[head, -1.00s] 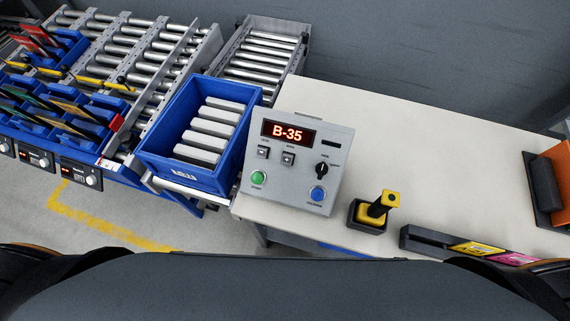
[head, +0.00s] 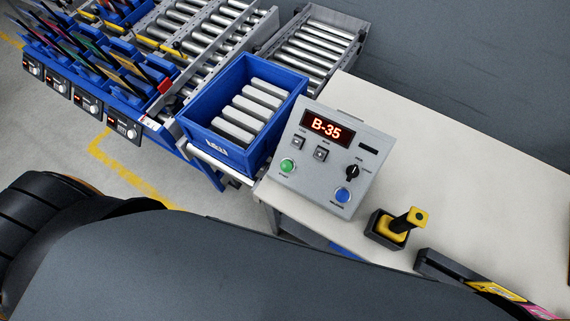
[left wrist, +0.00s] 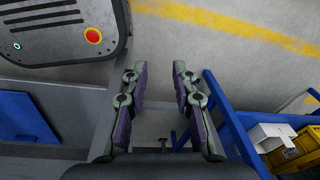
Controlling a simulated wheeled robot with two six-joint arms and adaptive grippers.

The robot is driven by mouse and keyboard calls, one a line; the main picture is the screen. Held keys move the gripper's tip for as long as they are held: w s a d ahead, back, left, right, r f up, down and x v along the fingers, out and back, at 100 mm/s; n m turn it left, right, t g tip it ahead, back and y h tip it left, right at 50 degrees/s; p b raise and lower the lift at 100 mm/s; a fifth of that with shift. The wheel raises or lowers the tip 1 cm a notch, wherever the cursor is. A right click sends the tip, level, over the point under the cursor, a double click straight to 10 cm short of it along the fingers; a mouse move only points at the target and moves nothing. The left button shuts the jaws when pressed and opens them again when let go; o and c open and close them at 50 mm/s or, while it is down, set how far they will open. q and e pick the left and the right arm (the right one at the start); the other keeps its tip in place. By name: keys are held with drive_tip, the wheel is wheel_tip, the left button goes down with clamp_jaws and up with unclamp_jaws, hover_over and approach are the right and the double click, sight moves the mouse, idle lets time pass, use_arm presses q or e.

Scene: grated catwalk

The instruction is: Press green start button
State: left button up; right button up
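The green start button (head: 287,165) is at the lower left of a grey control box (head: 310,182) whose red display reads B-35. The box stands on the left end of a pale table. A blue button (head: 343,195) is at its lower right, with a black knob (head: 352,172) above it. Nothing covers the green button. In the left wrist view my left gripper (left wrist: 158,90) has its two fingers apart with nothing between them, over the floor. Neither gripper shows in the head view, and my right gripper is not in any view.
A blue crate (head: 206,137) with several grey bars sits left of the box on rollers. A yellow-handled tool (head: 408,222) stands in a dark holder to the right. The table (head: 440,165) behind is clear. Blue frame parts (left wrist: 222,125) flank my left gripper.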

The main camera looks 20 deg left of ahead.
use_arm(q)
clamp_jaws()
idle(1.1)
